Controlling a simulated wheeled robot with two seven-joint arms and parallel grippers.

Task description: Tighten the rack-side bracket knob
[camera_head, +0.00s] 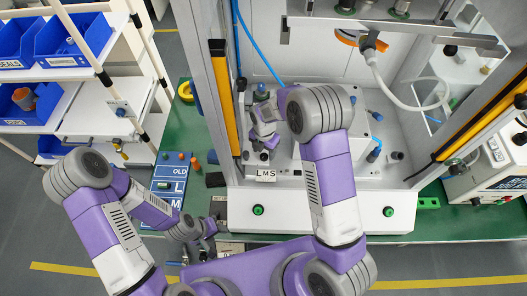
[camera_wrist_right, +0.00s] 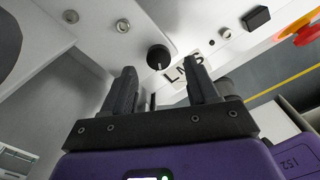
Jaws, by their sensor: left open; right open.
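I cannot tell for sure which knob is the rack-side bracket knob. A black round knob (camera_wrist_right: 158,57) shows in the right wrist view, beside an L M S label (camera_wrist_right: 188,72) on a light panel. My right gripper (camera_wrist_right: 161,80) is open, its two dark fingers apart with nothing between them, below the knob and apart from it in that picture. In the head view my right gripper (camera_head: 256,156) hangs just above the L M S label (camera_head: 265,176), and my own wrist hides what lies behind. My left gripper (camera_head: 206,229) is open and empty at the front left.
A metal crossbar (camera_head: 390,27) with fittings spans the press above. A yellow-edged post (camera_head: 222,95) stands left of my right wrist. The rack with blue bins (camera_head: 75,38) is at the left.

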